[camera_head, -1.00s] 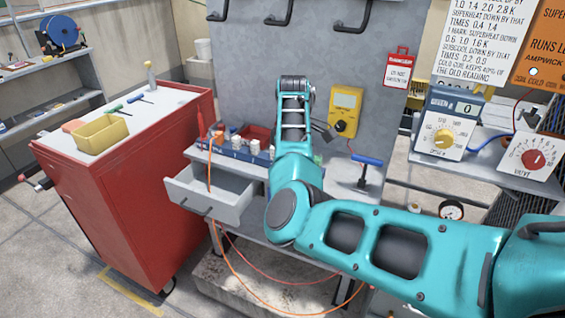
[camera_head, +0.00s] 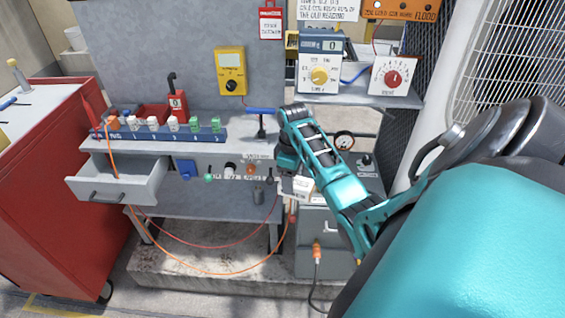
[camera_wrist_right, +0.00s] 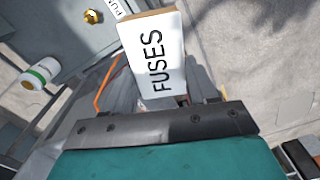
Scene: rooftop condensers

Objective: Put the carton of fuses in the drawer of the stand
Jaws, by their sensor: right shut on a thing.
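The carton of fuses (camera_wrist_right: 155,55), a white box with "FUSES" in black, is between the jaws of my right gripper (camera_wrist_right: 165,115), which is shut on it. In the head view the carton (camera_head: 302,187) shows small and white beside my right gripper (camera_head: 290,188), in front of the stand's right end. The drawer (camera_head: 113,192) of the stand (camera_head: 250,150) is pulled open at the stand's left end. The carton is well to the right of the drawer and apart from it. The drawer's inside looks grey; an orange cable crosses it. My left gripper is not in view.
A blue rail of fuse holders (camera_head: 165,133) and a blue-handled tool (camera_head: 262,113) stand on the stand's top. A yellow meter (camera_head: 231,72) hangs behind. A red cabinet (camera_head: 55,190) stands close left of the drawer. Orange cables (camera_head: 215,272) loop below.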

